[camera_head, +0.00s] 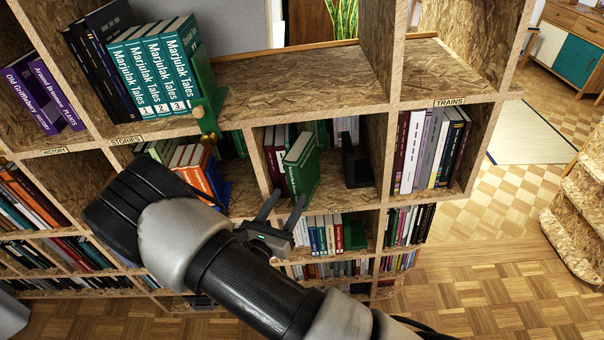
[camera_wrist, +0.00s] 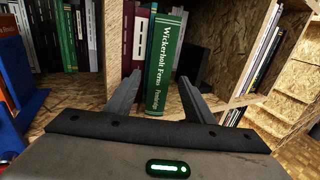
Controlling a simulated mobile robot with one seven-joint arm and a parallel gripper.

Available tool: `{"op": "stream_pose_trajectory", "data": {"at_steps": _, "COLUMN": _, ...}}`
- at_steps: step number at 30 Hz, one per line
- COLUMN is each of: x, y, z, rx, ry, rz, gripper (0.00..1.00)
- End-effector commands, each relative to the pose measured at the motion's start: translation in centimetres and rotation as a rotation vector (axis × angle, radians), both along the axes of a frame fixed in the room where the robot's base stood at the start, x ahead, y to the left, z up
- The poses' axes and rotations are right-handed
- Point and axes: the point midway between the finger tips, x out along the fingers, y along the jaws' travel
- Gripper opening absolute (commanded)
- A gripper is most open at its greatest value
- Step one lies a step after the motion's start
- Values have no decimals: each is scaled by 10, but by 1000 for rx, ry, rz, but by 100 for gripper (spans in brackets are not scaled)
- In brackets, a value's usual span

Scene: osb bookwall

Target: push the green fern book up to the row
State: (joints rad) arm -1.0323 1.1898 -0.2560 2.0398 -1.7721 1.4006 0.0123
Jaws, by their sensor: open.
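The green fern book (camera_head: 303,172) stands in the middle compartment at the right end of a short row (camera_head: 274,158). In the wrist view its spine (camera_wrist: 165,62) reads "Wickerbolt Ferns" and juts out nearer to me than the row's maroon and white books (camera_wrist: 139,38). The book looks slightly tilted. My gripper (camera_head: 283,204) is open in front of the compartment. In the wrist view its two fingers (camera_wrist: 160,92) lie on either side of the lower spine; I cannot tell whether they touch it. The book's far end is hidden in the wrist view.
A black bookend (camera_head: 357,165) stands to the right of the fern book, with bare shelf between. A wooden divider (camera_head: 381,160) closes that side. The TRAINS compartment books (camera_head: 430,148) are beyond it. Blue and orange books (camera_head: 203,175) stand left.

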Motion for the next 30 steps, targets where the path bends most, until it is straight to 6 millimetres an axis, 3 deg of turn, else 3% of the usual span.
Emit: {"op": "stream_pose_trajectory", "data": {"at_steps": 30, "x": 33, "y": -16, "z": 1, "rx": 0, "ry": 0, "rz": -1, "gripper": 48}}
